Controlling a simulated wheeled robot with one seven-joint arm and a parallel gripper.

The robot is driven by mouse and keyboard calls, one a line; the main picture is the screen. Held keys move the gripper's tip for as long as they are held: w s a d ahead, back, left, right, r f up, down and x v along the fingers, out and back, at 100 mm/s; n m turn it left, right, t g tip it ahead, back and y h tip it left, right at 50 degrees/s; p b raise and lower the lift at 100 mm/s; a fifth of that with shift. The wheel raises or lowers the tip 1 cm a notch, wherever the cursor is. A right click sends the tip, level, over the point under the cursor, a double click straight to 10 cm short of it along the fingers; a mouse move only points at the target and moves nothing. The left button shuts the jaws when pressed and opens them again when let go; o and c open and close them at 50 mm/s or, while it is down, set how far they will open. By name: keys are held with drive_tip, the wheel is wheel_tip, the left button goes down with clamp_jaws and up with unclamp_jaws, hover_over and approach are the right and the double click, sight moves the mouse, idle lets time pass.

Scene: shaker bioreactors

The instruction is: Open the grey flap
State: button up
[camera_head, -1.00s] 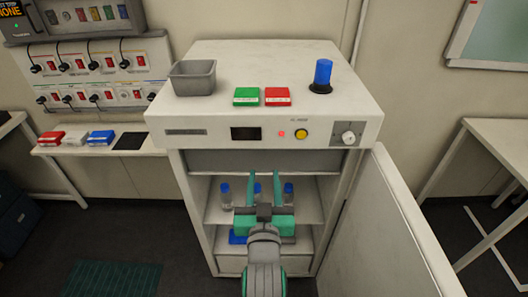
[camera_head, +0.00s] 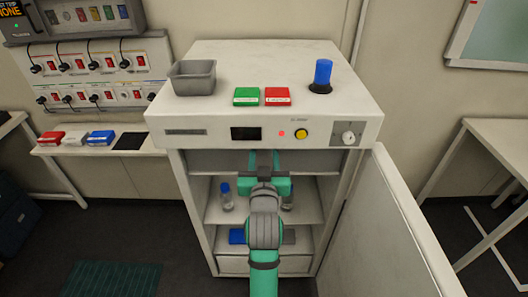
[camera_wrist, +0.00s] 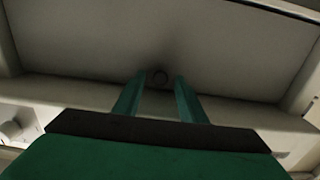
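The grey flap (camera_head: 215,162) is the panel across the top of the cabinet opening, below the control strip. My gripper (camera_head: 264,154) is in front of the flap's middle. Whether the fingertips touch the flap cannot be told.
The white cabinet door (camera_head: 390,235) stands open on the right. Bottles with blue caps, one (camera_head: 227,197) at left, stand on the shelf under the flap. A blue item (camera_head: 237,236) lies lower. A grey bin (camera_head: 193,78) and a blue-capped object (camera_head: 322,76) stand on top.

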clamp_jaws()
